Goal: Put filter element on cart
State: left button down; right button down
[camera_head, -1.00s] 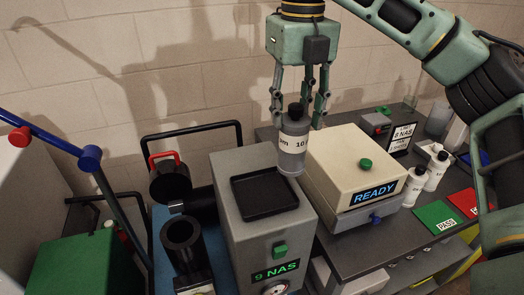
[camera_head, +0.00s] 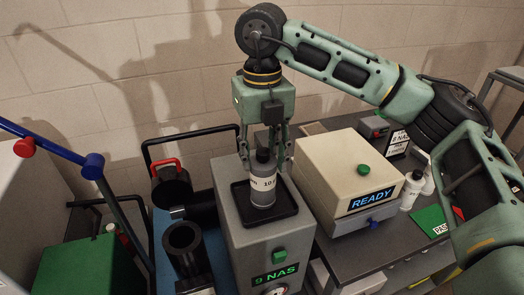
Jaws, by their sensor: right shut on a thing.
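My right gripper (camera_head: 264,160) is shut on the filter element (camera_head: 262,186), a grey cylinder with a dark top and a white label reading "10". It is upright over the black tray (camera_head: 284,215) on top of the grey cabinet (camera_head: 243,240) of the cart. Its bottom lies within the tray's outline; I cannot tell whether it touches the tray. The cabinet's green display (camera_head: 275,274) reads "9 NAS". My left gripper is not in view.
A cream box (camera_head: 345,165) showing "READY" stands close right of the cabinet on a dark bench. White bottles (camera_head: 412,190) and a green mat (camera_head: 428,222) are farther right. Left are black cylinders (camera_head: 182,240), a black handle frame (camera_head: 190,133) and a blue-and-red lever (camera_head: 60,150).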

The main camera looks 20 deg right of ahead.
jog(key=shift+f, duration=0.2)
jog(key=c, duration=1)
grip_release()
jog(key=shift+r, duration=0.1)
jog(key=shift+r, duration=0.45)
notch_tip(320, 180, up, 11)
jog(key=shift+r+b, duration=0.2)
jog(key=shift+b, duration=0.55)
